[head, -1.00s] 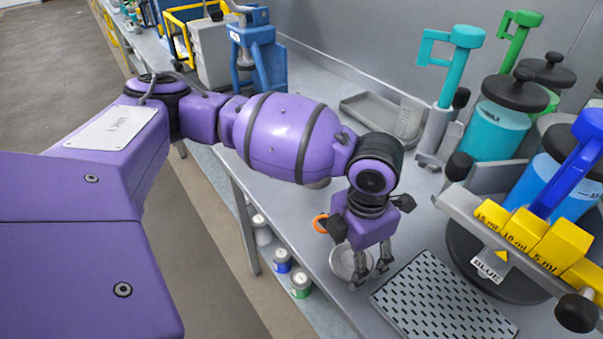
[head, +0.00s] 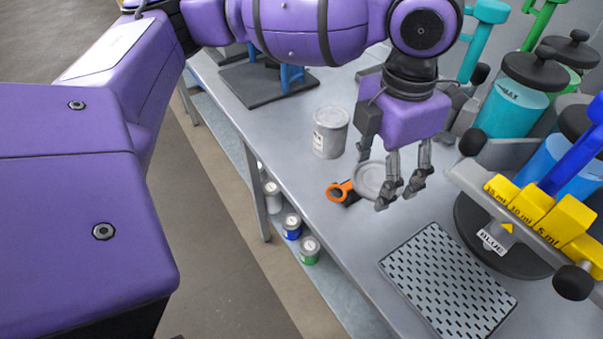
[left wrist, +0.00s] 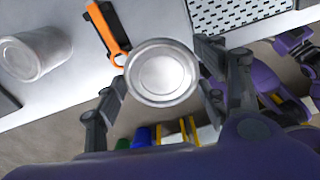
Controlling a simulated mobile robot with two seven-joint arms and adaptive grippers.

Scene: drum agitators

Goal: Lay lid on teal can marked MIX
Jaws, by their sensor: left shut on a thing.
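My left gripper (head: 401,196) points down over the bench and is shut on a round, silvery lid (head: 371,181). In the left wrist view the lid (left wrist: 162,73) sits between the two fingers. A grey metal can (head: 330,132) with a pale label stands upright on the bench, left of the gripper and apart from it. It lies at the upper left in the left wrist view (left wrist: 34,53). I cannot read its label, and I make out no teal can marked MIX.
An orange-ringed tool (head: 340,190) lies beside the lid. A perforated mat (head: 450,280) lies in front. Small cans (head: 291,226) sit on a lower shelf.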

